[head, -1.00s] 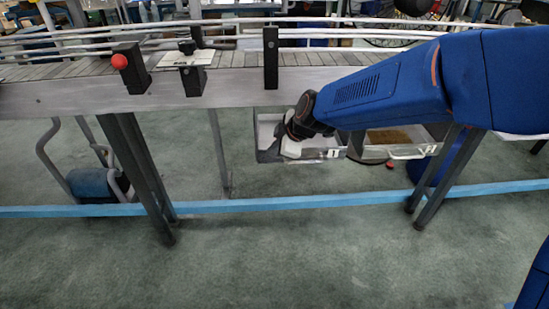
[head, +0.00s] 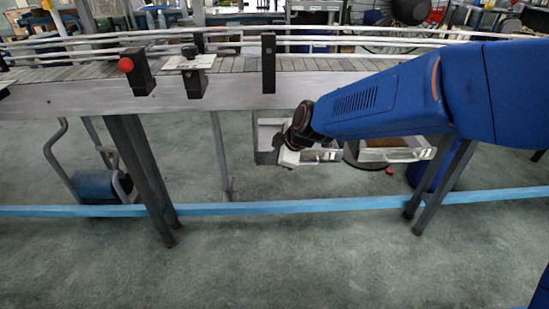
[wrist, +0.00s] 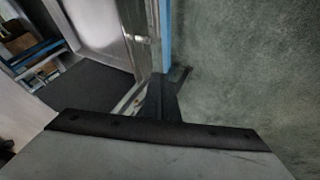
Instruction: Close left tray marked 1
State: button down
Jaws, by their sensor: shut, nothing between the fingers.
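The left tray (head: 266,137), a pale open drawer under the conveyor, sticks out from below its side beam. Its front panel shows to the right of my gripper, with a small label too blurred to read. My gripper (head: 288,158) is shut and empty at the left part of that front. It hides part of the tray's front and inside, and I cannot tell whether it touches. In the wrist view, dark parts of my gripper (wrist: 163,97) point up the picture. The right tray (head: 393,154) is also pulled out, with brownish contents.
The conveyor beam (head: 220,94) runs above both trays. Conveyor legs (head: 140,165) stand at left and right (head: 445,182). A blue floor strip (head: 270,205) crosses the floor below the trays. The green floor in front is clear.

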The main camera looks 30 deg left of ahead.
jog(key=v, duration=0.9)
jog(key=shift+d+r, duration=0.2)
jog(key=shift+r, duration=0.05)
jog(key=d+r+m+t+h, duration=0.3)
jog(key=d+m, duration=0.7)
jog(key=d, duration=2.2)
jog(key=s+d+f+m+h, duration=0.2)
jog(key=s+d+m, duration=0.4)
jog(key=d, duration=0.6)
jog(key=s+d+f+m+h, duration=0.1)
jog(key=s+d+m+h, duration=0.1)
jog(key=s+d+m, duration=0.5)
jog(key=s+d, duration=0.3)
jog(key=d, duration=0.2)
jog(key=shift+s+d+f+g, duration=0.25)
jog(key=shift+d+f+g, duration=0.05)
jog(key=shift+f+g, duration=0.1)
